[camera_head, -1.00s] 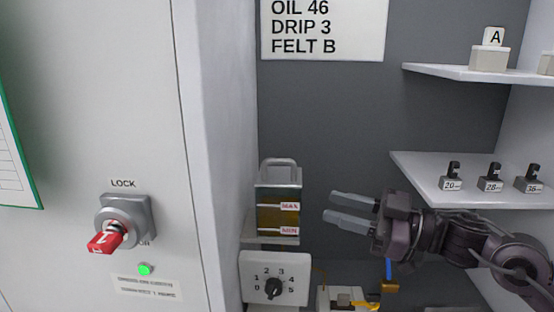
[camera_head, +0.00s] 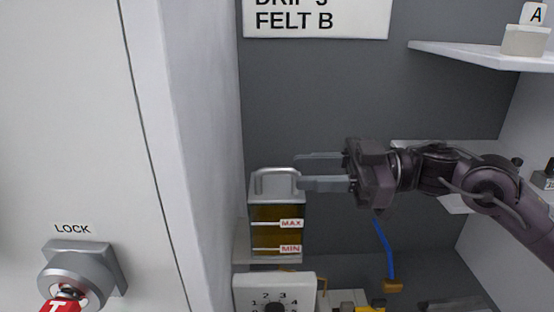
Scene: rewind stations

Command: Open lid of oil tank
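The oil tank (camera_head: 276,230) stands on a small shelf against the left side wall, with dark amber oil behind its MAX and MIN labels. Its grey lid (camera_head: 262,190) looks closed and carries a raised loop handle (camera_head: 275,172). My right gripper (camera_head: 299,171) comes in from the right at about the height of the handle. Its two fingers are apart and point left, with nothing seen between them. The fingertips are just right of the handle; whether they touch it I cannot tell. My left gripper is not in view.
A white dial panel (camera_head: 250,292) is below the tank. A blue-handled brush (camera_head: 384,248) is below my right gripper. White shelves (camera_head: 470,53) are at the right. A cabinet with a LOCK switch (camera_head: 82,272) and red key fills the left.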

